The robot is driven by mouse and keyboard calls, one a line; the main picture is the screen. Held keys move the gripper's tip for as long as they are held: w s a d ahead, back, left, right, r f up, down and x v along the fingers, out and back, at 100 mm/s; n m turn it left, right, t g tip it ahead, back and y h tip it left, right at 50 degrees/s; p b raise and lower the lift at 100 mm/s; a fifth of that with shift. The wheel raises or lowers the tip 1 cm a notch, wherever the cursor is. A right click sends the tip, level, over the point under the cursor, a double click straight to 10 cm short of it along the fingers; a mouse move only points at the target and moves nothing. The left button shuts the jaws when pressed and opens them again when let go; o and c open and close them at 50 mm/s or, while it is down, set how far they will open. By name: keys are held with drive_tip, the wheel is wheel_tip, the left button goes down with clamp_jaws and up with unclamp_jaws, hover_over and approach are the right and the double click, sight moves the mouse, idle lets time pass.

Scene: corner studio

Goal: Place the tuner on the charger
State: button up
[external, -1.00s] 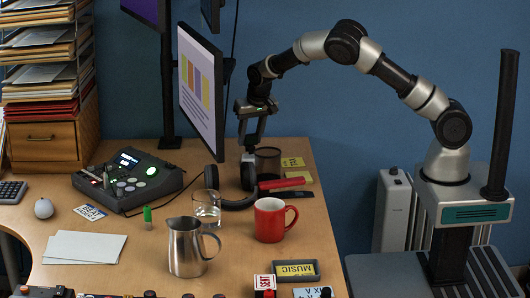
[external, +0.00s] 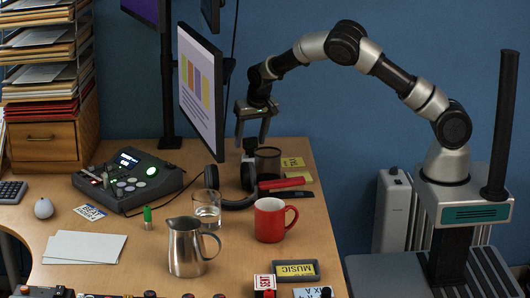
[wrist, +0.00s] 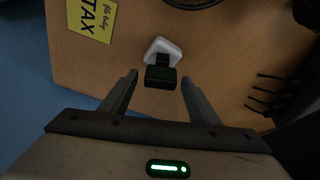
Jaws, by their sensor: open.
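The tuner (wrist: 160,77) is a small black block in the wrist view. It stands at the white charger (wrist: 165,48), a small pale pad, and seems to rest on it; the contact is hard to see. In the external view the tuner (external: 250,145) shows as a dark block behind the headphones, with a bit of the charger (external: 248,157) below it. My gripper (external: 251,138) is open just above, its fingers apart on either side of the tuner. In the wrist view my gripper (wrist: 160,79) has clear gaps to the tuner on both sides.
A yellow card (wrist: 86,17), a red bar (external: 282,184) and a red mug (external: 270,220) are near. The monitor (external: 202,95) stands close on the left.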

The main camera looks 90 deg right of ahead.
drive_tip(key=p+v, duration=0.2)
drive_tip(key=v, duration=1)
drive_tip(key=s+a+r+n+t+y, duration=0.1)
drive_tip(key=s+a+r+n, duration=0.2)
drive_tip(key=a, duration=0.4)
drive_tip(key=s+a+r+n+t+y, duration=0.1)
drive_tip(key=s+a+r+y, duration=0.1)
drive_tip(key=s+a+r, duration=0.35)
drive_tip(key=s+a+r+n+t+y, duration=0.1)
drive_tip(key=s+a+r+n, duration=0.15)
drive_tip(key=a, duration=0.65)
drive_tip(key=s+a+r+n, duration=0.1)
drive_tip(key=s+a+n, duration=0.6)
drive_tip(key=s+a, duration=0.75)
wheel_tip(320, 180, up, 19)
drive_tip(key=s+d+t+p, duration=0.1)
drive_tip(key=p, duration=1.7)
drive_tip(key=shift+s+d+r, duration=0.15)
drive_tip(key=shift+s+d, duration=0.25)
